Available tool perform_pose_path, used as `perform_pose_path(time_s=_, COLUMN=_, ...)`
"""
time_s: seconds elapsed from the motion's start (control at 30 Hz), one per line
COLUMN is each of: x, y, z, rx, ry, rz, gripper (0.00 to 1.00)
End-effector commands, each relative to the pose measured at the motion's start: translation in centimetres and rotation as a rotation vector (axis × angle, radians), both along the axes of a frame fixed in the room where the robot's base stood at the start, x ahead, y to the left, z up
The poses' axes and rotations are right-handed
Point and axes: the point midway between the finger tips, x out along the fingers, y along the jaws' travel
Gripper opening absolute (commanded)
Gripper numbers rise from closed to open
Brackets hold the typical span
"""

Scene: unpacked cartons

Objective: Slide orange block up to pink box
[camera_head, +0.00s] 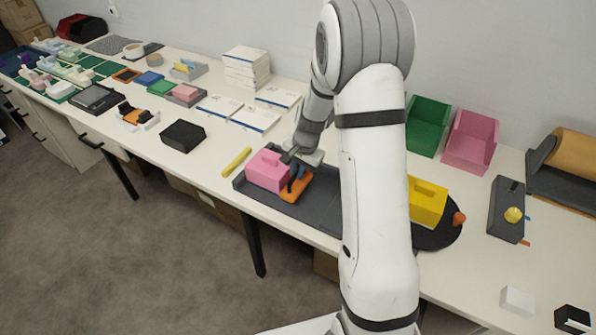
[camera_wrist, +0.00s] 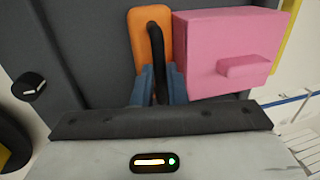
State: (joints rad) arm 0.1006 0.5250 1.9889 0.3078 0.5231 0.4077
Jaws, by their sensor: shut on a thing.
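The orange block (camera_head: 292,196) lies flat on the dark grey tray (camera_head: 318,209), and a dark arched handle stands on it. The pink box (camera_head: 268,171) stands on the same tray, just left of the block. In the wrist view the orange block (camera_wrist: 140,48) is upper centre and the pink box (camera_wrist: 222,52) is right beside it, with edges that look to meet. I cannot tell for certain whether they touch. My gripper (camera_head: 294,180) is over the block; its blue fingers (camera_wrist: 158,82) are shut on the block's dark handle. The fingers hide the block's near end.
A yellow stick (camera_head: 237,162) and a black box (camera_head: 183,136) lie left of the tray. A yellow box (camera_head: 427,202) and an orange piece (camera_head: 459,219) are on a round black mat right of my arm. Green and pink bins (camera_head: 470,140) stand at the back.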

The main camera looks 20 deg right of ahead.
Motion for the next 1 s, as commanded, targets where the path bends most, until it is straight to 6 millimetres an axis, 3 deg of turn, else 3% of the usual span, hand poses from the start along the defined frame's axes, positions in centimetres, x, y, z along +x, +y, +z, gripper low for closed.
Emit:
perform_pose_path(time_s=0.07, x=0.0, y=0.1, z=0.1, rx=0.003, ry=-0.001, rz=-0.003, gripper=0.0)
perform_pose_path(time_s=0.1, x=0.0, y=0.0, z=0.1, rx=0.003, ry=-0.001, rz=-0.004, gripper=0.15)
perform_pose_path(time_s=0.33, x=0.0, y=-0.4, z=0.1, rx=0.003, ry=0.002, rz=-0.011, gripper=0.34)
perform_pose_path(time_s=0.67, x=-0.1, y=-0.6, z=0.7, rx=0.003, ry=0.0, rz=-0.013, gripper=0.34)
perform_pose_path(time_s=1.0, x=-0.8, y=-1.4, z=6.1, rx=0.002, ry=-0.002, rz=-0.013, gripper=0.34)
